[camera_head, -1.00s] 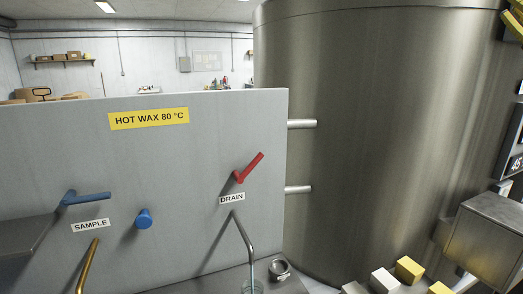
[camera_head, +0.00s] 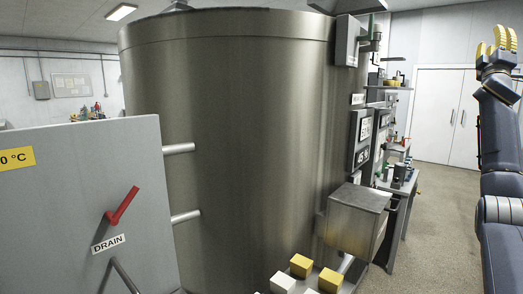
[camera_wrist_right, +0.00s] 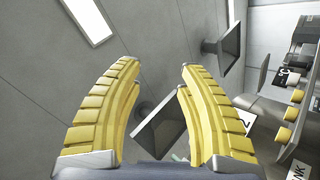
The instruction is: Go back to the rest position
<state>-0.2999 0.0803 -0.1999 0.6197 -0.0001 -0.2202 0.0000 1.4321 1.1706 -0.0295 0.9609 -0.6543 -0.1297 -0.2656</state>
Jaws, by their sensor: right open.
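My right gripper (camera_head: 498,42) is raised at the upper right of the head view, at the top of my upright right arm. Its yellow ribbed fingers point up. In the right wrist view the two fingers (camera_wrist_right: 157,90) stand well apart with nothing between them, so the gripper is open and empty. My left gripper is in neither view.
A large steel tank (camera_head: 230,140) fills the middle. The grey panel (camera_head: 60,200) with a red drain lever (camera_head: 122,206) stands left. Yellow and white blocks (camera_head: 301,265) lie at the bottom near a metal box (camera_head: 357,215). Open floor (camera_head: 440,235) lies right, before white doors (camera_head: 441,110).

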